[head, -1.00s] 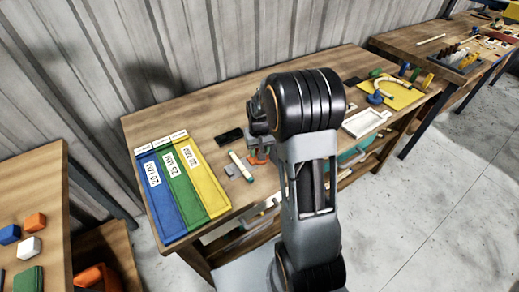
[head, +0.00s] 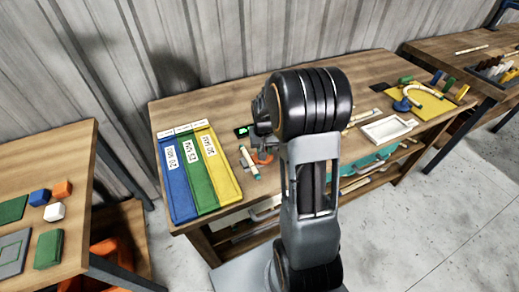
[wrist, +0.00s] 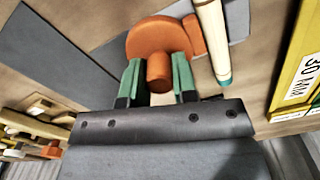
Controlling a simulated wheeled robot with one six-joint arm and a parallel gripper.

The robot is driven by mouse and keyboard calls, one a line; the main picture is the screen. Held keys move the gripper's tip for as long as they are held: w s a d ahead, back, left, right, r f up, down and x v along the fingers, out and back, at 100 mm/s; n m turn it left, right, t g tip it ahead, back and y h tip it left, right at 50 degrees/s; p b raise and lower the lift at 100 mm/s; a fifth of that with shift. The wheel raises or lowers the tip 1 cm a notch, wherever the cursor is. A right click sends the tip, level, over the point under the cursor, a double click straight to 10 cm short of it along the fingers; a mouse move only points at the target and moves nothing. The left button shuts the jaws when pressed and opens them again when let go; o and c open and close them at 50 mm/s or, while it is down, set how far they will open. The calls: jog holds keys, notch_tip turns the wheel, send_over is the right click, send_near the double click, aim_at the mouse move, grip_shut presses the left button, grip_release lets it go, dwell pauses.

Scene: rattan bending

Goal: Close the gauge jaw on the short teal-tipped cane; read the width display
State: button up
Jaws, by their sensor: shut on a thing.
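The short pale cane (head: 248,160) lies on the bench with its teal tip toward the front. In the wrist view the cane (wrist: 211,40) lies beside the orange gauge jaw (wrist: 194,34), apparently against it. My gripper (wrist: 157,85) has its green fingers on either side of the orange knob (wrist: 158,68) and is shut on it. In the head view, orange gauge parts (head: 263,157) show beside the cane; my arm hides the gripper. The black width display (head: 241,131) shows a small green lit area, too small to read.
Blue 20 MM (head: 177,190), green 25 MM (head: 201,185) and yellow 30 MM (head: 220,175) trays lie left of the gauge. A white tray (head: 387,129) and a yellow mat (head: 435,103) are at the right. Another bench with coloured blocks stands at the left.

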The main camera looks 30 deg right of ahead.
jog(key=shift+a, duration=0.1)
jog(key=o, duration=0.8)
jog(key=shift+r, duration=0.15)
notch_tip(320, 180, up, 14)
jog(key=shift+f, duration=0.2)
dwell(0.4)
